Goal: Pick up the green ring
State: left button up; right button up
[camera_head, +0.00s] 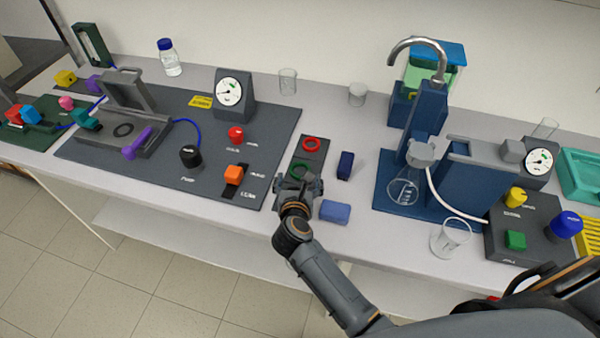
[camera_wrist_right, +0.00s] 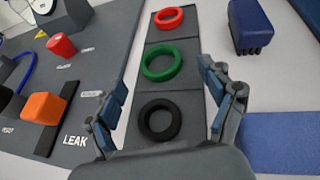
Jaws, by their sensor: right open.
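The green ring (camera_wrist_right: 163,75) lies flat in the middle section of a dark tray (camera_wrist_right: 176,93), between a red ring (camera_wrist_right: 169,14) and a black ring (camera_wrist_right: 159,114). In the head view the green ring (camera_head: 299,169) is partly covered by my right gripper (camera_head: 299,181). In the right wrist view my right gripper (camera_wrist_right: 163,88) is open and empty, its fingers on either side of the tray's rings. The green ring shows a little beyond the fingertips, and no contact is visible. The red ring (camera_head: 311,144) sits at the tray's far end. My left gripper is not in view.
Left of the tray is a dark panel with an orange switch (camera_head: 234,174), a black knob (camera_head: 190,156) and a red knob (camera_head: 236,134). A glass beaker (camera_head: 450,238) stands farther right.

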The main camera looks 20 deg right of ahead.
aim_at(301, 166)
jog(key=b+x, duration=0.1)
jog(key=x, duration=0.2)
jog(key=shift+f, duration=0.15)
jog(key=shift+c, duration=1.1)
jog(key=c, duration=0.8)
notch_tip(301, 166, up, 10)
jog(key=shift+r+b, duration=0.15)
jog(key=shift+b, duration=0.15)
